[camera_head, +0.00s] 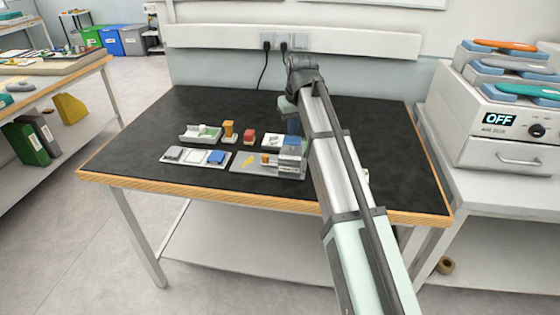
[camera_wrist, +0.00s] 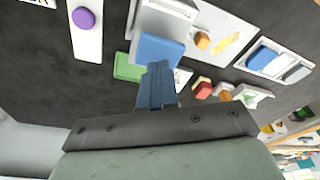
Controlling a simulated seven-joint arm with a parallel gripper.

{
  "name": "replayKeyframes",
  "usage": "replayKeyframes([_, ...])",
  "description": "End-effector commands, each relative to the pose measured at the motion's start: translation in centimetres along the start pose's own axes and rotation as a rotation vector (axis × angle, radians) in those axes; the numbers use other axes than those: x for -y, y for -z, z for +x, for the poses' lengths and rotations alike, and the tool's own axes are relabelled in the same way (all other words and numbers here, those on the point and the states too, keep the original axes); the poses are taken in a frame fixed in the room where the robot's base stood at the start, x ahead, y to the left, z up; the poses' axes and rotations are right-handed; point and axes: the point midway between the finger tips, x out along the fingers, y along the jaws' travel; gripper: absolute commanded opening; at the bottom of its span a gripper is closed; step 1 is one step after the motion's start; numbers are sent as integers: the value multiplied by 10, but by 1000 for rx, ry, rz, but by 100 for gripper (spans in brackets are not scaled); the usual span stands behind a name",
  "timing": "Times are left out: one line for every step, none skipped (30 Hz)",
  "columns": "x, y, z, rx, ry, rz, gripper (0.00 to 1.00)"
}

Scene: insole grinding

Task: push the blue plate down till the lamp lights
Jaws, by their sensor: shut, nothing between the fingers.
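The blue plate (camera_wrist: 158,48) sits at the near end of a grey device (camera_wrist: 168,18) in the wrist view. My gripper (camera_wrist: 158,66) has blue fingers, shut and empty. Their tips overlap the plate's near edge in that view; I cannot tell whether they touch it. In the head view the grey device (camera_head: 291,160) stands on the black table beside my arm. My gripper (camera_head: 293,128) shows there as a small blue patch behind the device, and the plate cannot be told apart from it. I cannot make out a lit lamp in either view.
A white tray (camera_head: 197,157) with a blue block (camera_head: 216,157) lies left of the device. An orange piece (camera_head: 228,130) and a red piece (camera_head: 249,137) stand behind. A purple button (camera_wrist: 84,18) is on a white strip. The table's left side (camera_head: 130,150) is clear.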

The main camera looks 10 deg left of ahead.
Motion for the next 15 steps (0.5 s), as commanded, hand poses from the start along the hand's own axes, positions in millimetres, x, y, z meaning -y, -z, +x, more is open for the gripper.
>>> replayKeyframes([0, 0, 0, 0, 0, 0, 0])
replayKeyframes([0, 0, 0, 0, 0, 0, 0])
replayKeyframes([0, 0, 0, 0, 0, 0, 0])
replayKeyframes([0, 0, 0, 0, 0, 0, 0])
replayKeyframes([0, 0, 0, 0, 0, 0, 0])
replayKeyframes([0, 0, 0, 0, 0, 0, 0])
replayKeyframes([0, 0, 0, 0, 0, 0, 0])
replayKeyframes([0, 0, 0, 0, 0, 0, 0])
replayKeyframes([0, 0, 1, 0, 0, 0, 0])
replayKeyframes([0, 0, 1, 0, 0, 0, 0])
replayKeyframes([0, 0, 1, 0, 0, 0, 0])
replayKeyframes([0, 0, 2, 0, 0, 0, 0])
replayKeyframes([0, -1, 2, 0, 0, 0, 0])
replayKeyframes([0, -1, 3, 0, 0, 0, 0])
replayKeyframes([0, -1, 3, 0, 0, 0, 0])
